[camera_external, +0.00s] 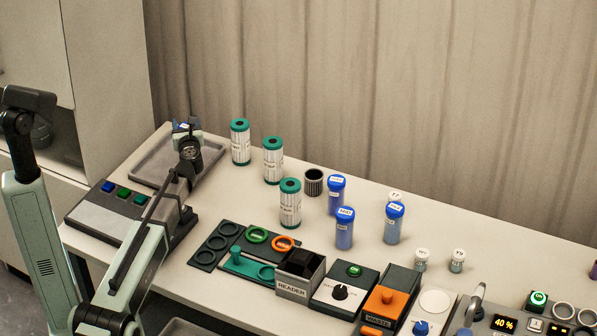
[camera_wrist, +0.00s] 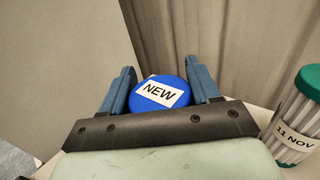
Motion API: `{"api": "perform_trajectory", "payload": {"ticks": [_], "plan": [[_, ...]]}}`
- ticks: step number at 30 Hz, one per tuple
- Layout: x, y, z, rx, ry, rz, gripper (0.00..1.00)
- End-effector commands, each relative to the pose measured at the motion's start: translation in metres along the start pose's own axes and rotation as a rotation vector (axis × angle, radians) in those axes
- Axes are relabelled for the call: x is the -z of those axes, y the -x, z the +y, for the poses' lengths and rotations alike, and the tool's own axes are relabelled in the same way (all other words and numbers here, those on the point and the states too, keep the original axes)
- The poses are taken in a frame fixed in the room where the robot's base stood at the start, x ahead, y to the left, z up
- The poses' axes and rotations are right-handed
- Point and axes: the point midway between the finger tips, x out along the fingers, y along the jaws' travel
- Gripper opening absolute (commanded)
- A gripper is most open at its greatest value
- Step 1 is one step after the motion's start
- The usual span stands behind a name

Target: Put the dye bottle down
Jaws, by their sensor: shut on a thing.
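The dye bottle, with a blue lid labelled NEW, shows in the wrist view (camera_wrist: 160,91) between my gripper's fingers (camera_wrist: 160,88). The fingers are shut on it from both sides. In the external view my gripper (camera_external: 186,126) is at the far left end of the bench, over or near a grey tray (camera_external: 150,170). Only a bit of blue shows there, and my wrist hides most of the bottle. I cannot tell whether its base touches the tray.
Green-capped canisters (camera_external: 240,142) stand right of the tray; one, labelled 11 NOV, shows in the wrist view (camera_wrist: 296,120). Blue-capped bottles (camera_external: 344,230) and a dark cup (camera_external: 313,182) stand further right. A button panel (camera_external: 122,205) and a reader box (camera_external: 298,278) line the front.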

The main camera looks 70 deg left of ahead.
Motion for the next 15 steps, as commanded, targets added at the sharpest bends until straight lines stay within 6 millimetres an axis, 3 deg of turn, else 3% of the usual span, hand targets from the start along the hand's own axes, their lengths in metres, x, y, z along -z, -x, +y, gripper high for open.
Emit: {"api": "perform_trajectory", "payload": {"ticks": [9,15], "plan": [[0.031,0.000,0.000,0.000,-0.001,0.001,0.02],[0.037,0.000,0.000,0.000,0.000,0.000,0.02]]}}
